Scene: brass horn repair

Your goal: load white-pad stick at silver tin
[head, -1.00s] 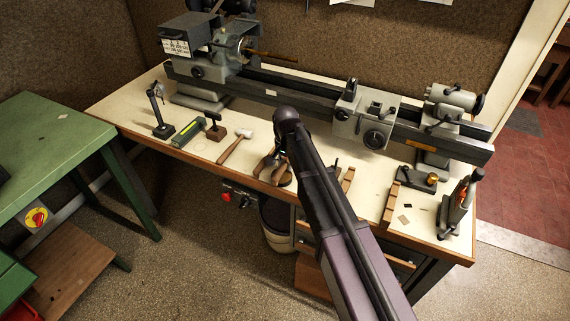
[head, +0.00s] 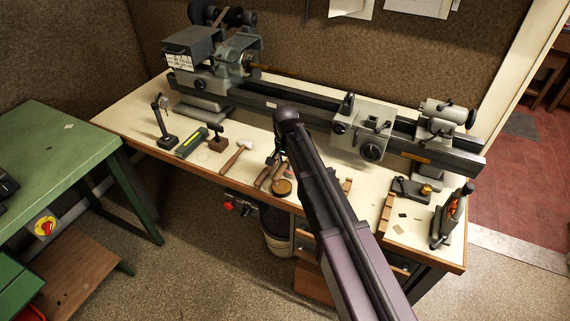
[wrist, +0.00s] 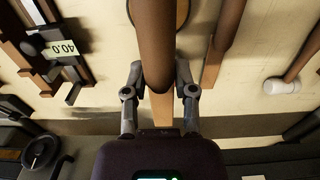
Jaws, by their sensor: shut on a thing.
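My gripper (wrist: 158,88) is shut on a brown, rounded wooden stick (wrist: 153,40) in the wrist view. The stick runs up out of the picture, and no white pad on it shows. In the head view my arm mostly hides the gripper, which is low over the bench. A round tin (head: 282,188) with a brown top stands near the bench's front edge, beside the arm. The rim of a round brown thing, likely the tin (wrist: 182,12), shows behind the stick in the wrist view. I cannot make out silver on it.
Another brown stick (wrist: 222,45) lies close to the held one. A white-headed mallet (head: 238,155) lies left of the gripper. The lathe (head: 310,108) runs along the back of the bench. A small stand (head: 448,217) is at the right end.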

